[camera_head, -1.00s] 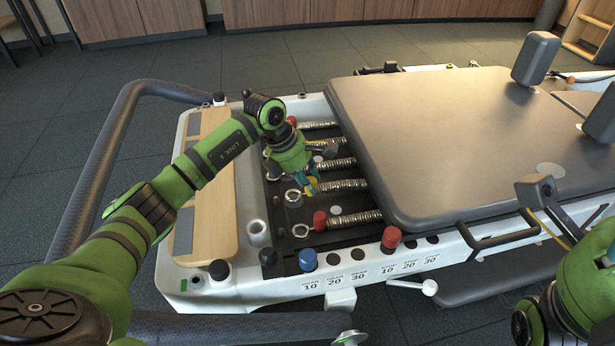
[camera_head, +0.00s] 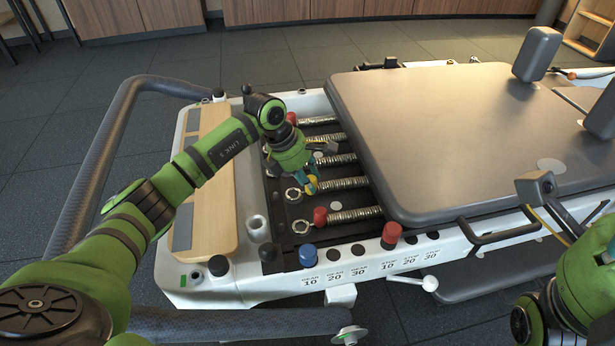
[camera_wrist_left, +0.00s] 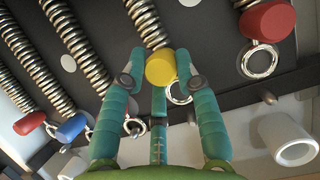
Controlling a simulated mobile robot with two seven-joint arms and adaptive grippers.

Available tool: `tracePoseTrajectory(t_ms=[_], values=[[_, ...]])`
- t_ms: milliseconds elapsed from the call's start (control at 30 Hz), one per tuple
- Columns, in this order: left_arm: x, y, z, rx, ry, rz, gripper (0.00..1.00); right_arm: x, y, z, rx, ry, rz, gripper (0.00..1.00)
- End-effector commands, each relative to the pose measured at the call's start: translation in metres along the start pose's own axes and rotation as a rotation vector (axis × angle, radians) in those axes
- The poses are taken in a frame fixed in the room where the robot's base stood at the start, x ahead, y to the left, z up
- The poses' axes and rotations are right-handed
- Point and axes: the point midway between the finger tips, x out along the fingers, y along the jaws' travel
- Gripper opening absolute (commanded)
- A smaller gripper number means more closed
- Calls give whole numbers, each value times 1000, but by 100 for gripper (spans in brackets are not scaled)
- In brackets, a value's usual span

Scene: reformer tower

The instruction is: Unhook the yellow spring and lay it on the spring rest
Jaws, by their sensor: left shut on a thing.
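The yellow spring is a silver coil with a yellow end cap (camera_head: 311,186) and a metal ring (camera_head: 294,195). My left gripper (camera_head: 307,181) is at its left end. In the left wrist view the gripper (camera_wrist_left: 157,80) has its teal fingers on both sides of the yellow cap (camera_wrist_left: 160,67), shut on it. The ring (camera_wrist_left: 180,92) hangs beside the right finger, close to the dark hook bar (camera_wrist_left: 240,102). Whether it is off its hook I cannot tell. I cannot make out which part is the spring rest. My right gripper's fingers are out of view.
The red-capped spring (camera_head: 322,217) lies on the near side. Other springs (camera_head: 322,121) run parallel on the far side. The grey carriage (camera_head: 430,140) stands at the right. A wooden platform (camera_head: 216,200) and a white cup (camera_wrist_left: 292,140) are near the bar.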

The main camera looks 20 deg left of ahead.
Motion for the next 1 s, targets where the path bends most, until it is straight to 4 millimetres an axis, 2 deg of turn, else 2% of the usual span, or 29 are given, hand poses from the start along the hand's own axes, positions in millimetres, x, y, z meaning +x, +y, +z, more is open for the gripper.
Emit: tracePoseTrajectory(t_ms=[633,667,700,967,1000], values=[[6,0,-2,0,-2,1,0,-2,0,0,0,0,0,56],[6,0,-2,0,-1,1,43,-2,0,0,0,0,0,56],[6,0,-2,0,-1,1,59,-2,0,0,0,0,0,56],[6,0,-2,0,0,0,59,-2,0,0,0,0,0,56],[7,0,-3,0,2,-1,74,-2,0,0,0,0,0,56]])
